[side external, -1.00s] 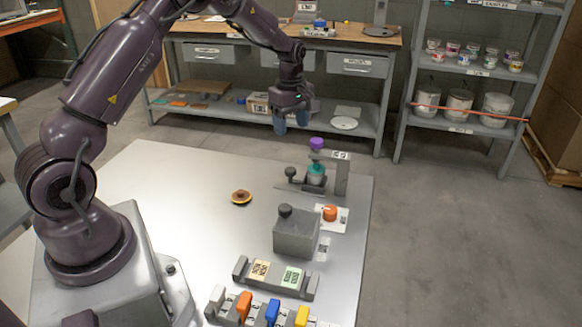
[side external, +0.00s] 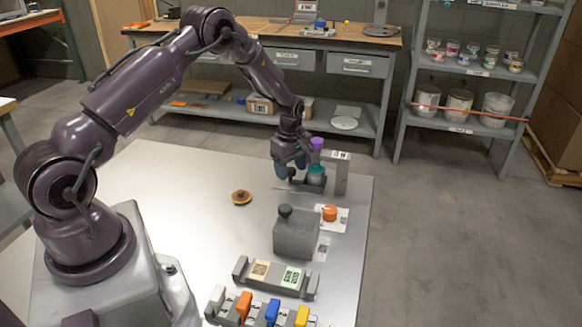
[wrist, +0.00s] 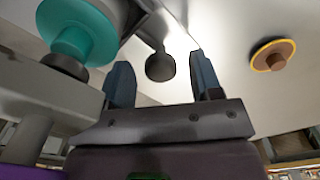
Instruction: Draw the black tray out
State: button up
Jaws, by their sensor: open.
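The black tray (side external: 315,182) sits in the small grey dispensing stand (side external: 342,172) at the far right of the bench, beneath a teal part (side external: 317,170) and a purple knob (side external: 317,143). Its round dark handle knob (wrist: 160,66) sticks out on a short stem in the wrist view. My gripper (side external: 290,168) is low at the tray's handle side. In the wrist view, its open blue-grey fingers (wrist: 160,60) lie to either side of the knob in the picture, with gaps on both sides. I cannot tell whether the knob is fully between them in depth.
A round brown-and-yellow piece (side external: 241,197) lies on the bench to the left. A grey block with a dark knob (side external: 296,235) and an orange knob (side external: 330,213) stand nearer. The bench left of the stand is mostly clear.

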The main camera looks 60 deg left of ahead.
grip_shut()
jog(key=s+a, duration=0.5)
jog(key=shift+s+a, duration=0.2)
jog(key=shift+c, duration=1.6)
grip_release()
jog(key=shift+s, duration=0.1)
jog(key=o, duration=0.3)
notch_tip(320, 180, up, 13)
jog(key=shift+f, duration=0.1)
